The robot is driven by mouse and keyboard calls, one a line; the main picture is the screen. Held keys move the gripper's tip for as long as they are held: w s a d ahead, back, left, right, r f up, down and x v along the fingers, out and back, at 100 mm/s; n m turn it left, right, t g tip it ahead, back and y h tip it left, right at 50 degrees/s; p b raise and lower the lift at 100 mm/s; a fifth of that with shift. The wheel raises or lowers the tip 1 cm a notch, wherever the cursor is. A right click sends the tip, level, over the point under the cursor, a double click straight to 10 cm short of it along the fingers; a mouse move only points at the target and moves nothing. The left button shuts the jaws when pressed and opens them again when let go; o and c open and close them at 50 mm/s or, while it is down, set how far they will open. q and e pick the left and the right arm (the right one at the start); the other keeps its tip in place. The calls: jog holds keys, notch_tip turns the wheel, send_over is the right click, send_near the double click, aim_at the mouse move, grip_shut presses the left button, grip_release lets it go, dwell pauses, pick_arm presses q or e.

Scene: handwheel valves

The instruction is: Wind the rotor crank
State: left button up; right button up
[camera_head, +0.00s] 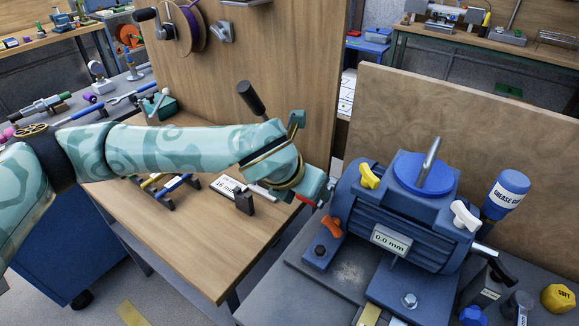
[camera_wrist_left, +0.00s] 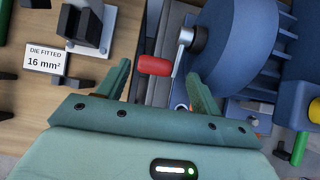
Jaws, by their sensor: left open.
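The blue motor (camera_head: 400,205) stands on a dark base plate, with a label reading 0.0 mm. In the left wrist view its crank shows as a metal arm (camera_wrist_left: 180,53) on the shaft and a red handle (camera_wrist_left: 154,65). The handle points left, away from the motor (camera_wrist_left: 235,45). My left gripper (camera_wrist_left: 158,72) is open, and its two green fingers appear on either side of the handle. I cannot tell whether they touch it. In the head view my left gripper (camera_head: 312,184) is at the motor's left end, and the crank there is mostly hidden. My right gripper is out of view.
A grease bottle (camera_head: 506,194) and a yellow knob (camera_head: 558,298) are right of the motor.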

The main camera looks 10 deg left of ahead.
pick_arm(q)
jog(key=p+v, duration=0.2)
jog(key=v, duration=0.9)
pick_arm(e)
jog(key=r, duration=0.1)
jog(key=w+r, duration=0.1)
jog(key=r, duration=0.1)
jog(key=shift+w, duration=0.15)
pick_arm(q)
jog(key=shift+r, duration=0.1)
jog(key=shift+c, duration=0.3)
